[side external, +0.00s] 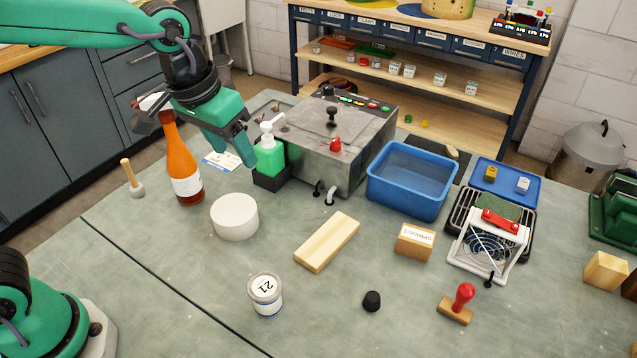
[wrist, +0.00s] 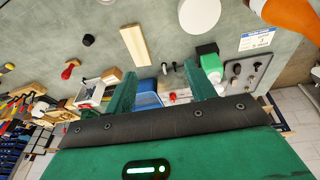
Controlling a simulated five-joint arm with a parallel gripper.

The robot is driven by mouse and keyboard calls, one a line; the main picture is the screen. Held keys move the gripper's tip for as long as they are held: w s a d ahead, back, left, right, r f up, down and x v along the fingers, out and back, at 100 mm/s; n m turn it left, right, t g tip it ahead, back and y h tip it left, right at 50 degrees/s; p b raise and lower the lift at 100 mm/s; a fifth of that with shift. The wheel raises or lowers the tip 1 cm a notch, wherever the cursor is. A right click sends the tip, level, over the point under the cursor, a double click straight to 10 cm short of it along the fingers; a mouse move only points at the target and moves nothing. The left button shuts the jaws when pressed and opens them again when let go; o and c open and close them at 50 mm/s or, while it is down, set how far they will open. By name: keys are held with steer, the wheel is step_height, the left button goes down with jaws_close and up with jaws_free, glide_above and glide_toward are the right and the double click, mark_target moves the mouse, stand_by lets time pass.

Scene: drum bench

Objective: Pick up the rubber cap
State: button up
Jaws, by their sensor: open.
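The rubber cap (side external: 371,301) is a small black cylinder standing on the grey-green bench at the front, left of the red-handled stamp. It also shows in the wrist view (wrist: 88,40) at the upper left. My gripper (side external: 243,148) is open and empty, raised above the back of the bench near the green pump bottle. In the wrist view its two green fingers (wrist: 160,86) are spread apart, with the cap well away from them. The cap is fully visible and nothing touches it.
A white jar labelled 21 (side external: 265,296), a wooden block (side external: 327,242), a cardboard box (side external: 415,241) and the stamp (side external: 457,304) stand around the cap. The orange bottle (side external: 182,165), white cylinder (side external: 235,217), metal machine (side external: 330,150) and blue bin (side external: 407,203) stand farther back. Bench around the cap is clear.

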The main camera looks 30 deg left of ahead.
steer(key=w+d+f+g, duration=0.1)
steer(key=w+d+f, duration=0.15)
steer(key=d, duration=0.35)
steer(key=w+d+f+g, duration=0.1)
steer(key=d+f, duration=0.3)
steer(key=d, duration=0.3)
steer(key=m+g+y, duration=0.1)
glide_above(373, 297)
steer(key=f, duration=0.9)
steer(key=shift+a+f, duration=0.15)
steer(key=shift+a, duration=0.25)
steer(key=shift+s+d+f, duration=0.2)
steer(key=shift+d+f, duration=0.2)
steer(key=shift+d, duration=0.05)
steer(key=shift+f, duration=1.3)
steer(key=shift+f, duration=0.1)
steer(key=shift+w+f, duration=0.15)
steer(key=shift+f, duration=2.35)
steer(key=c, duration=1)
